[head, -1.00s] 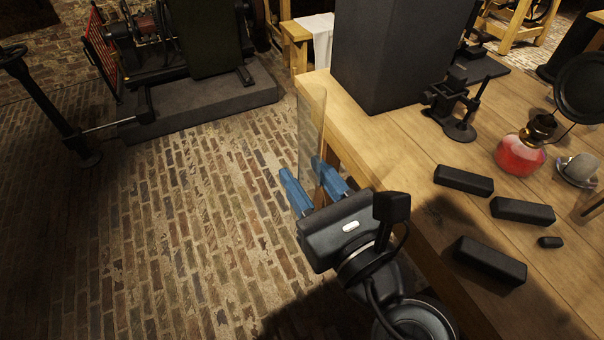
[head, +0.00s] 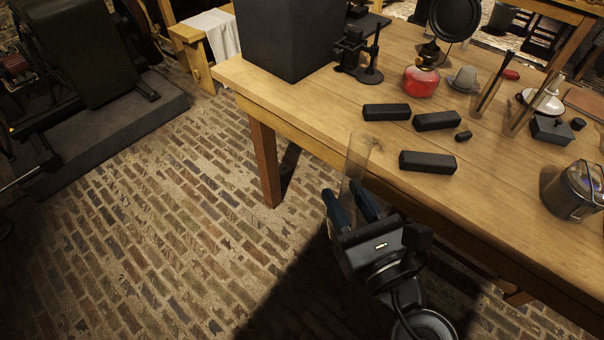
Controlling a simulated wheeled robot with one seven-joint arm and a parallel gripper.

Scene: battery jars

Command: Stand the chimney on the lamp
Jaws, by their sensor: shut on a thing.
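The chimney (head: 356,157) is a clear glass tube, upright with a slight tilt. My gripper (head: 354,203) is shut on its lower part, with a blue finger on each side. It is held out over the brick floor, just off the table's front edge. The lamp (head: 421,80) has a red glass body and a dark brass burner. It stands on the table toward the back, up and to the right of my gripper and apart from it. A round black disc stands behind and above the lamp and partly overlaps the burner.
Several black blocks (head: 428,161) lie on the table (head: 330,105) between my gripper and the lamp. A black stand (head: 359,57) and a large dark box (head: 288,38) are left of the lamp. Upright rods (head: 488,93) and a glass jar (head: 573,190) stand to the right.

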